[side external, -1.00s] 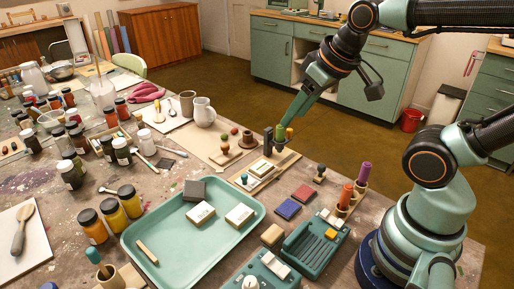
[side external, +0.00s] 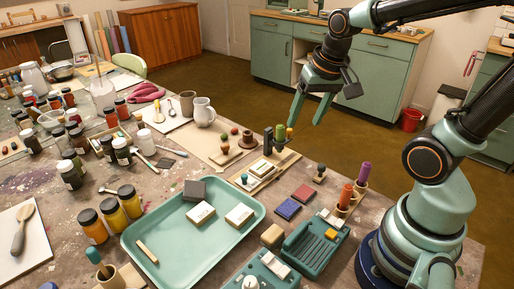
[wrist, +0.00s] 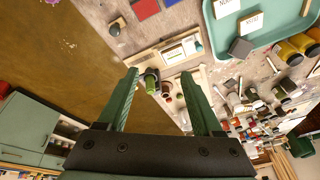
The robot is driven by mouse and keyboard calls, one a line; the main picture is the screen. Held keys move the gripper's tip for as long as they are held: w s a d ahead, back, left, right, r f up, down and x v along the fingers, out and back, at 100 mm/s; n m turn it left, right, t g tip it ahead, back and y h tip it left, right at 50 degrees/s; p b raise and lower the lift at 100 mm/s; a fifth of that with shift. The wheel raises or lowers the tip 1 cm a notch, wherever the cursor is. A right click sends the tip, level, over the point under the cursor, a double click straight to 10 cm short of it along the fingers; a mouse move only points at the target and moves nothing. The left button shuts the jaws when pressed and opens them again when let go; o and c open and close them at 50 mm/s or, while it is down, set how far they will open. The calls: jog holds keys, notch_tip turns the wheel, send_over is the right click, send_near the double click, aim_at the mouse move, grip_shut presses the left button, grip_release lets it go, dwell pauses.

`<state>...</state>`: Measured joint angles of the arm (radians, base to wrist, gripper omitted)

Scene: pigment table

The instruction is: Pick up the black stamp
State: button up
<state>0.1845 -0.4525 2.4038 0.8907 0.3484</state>
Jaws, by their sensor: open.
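A dark upright stamp (side external: 268,138), which looks black, stands on the wooden rack (side external: 262,181) at the table's far edge. A green stamp (side external: 280,134) and a yellowish one (side external: 289,134) stand close to its right. My gripper (side external: 304,124) is open and empty, its fingers pointing down, to the right of these stamps. In the wrist view, a green-topped stamp (wrist: 152,82) shows between the fingertips (wrist: 160,74). I cannot clearly tell the black stamp apart in that view.
A small dark-knobbed stamp (side external: 320,172) and orange and purple stamps stand to the right. A green tray (side external: 160,219) holds blocks. Blue (side external: 288,208) and red pads lie in front. Many paint jars fill the left.

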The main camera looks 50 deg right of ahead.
aim_at(322, 165)
jog(key=d+f+m+g, duration=0.1)
jog(key=d+f+m, duration=0.2)
jog(key=s+d+f+m+g, duration=0.1)
jog(key=d+f+m, duration=0.1)
jog(key=d+m, duration=0.1)
jog(key=d+f+m+g, duration=0.1)
jog(key=d+f+m, duration=0.2)
jog(key=shift+s+f+m+y, duration=0.3)
jog(key=shift+s+f, duration=0.05)
jog(key=shift+s, duration=0.05)
notch_tip(322, 165, down, 11)
jog(key=shift+f, duration=0.2)
grip_shut()
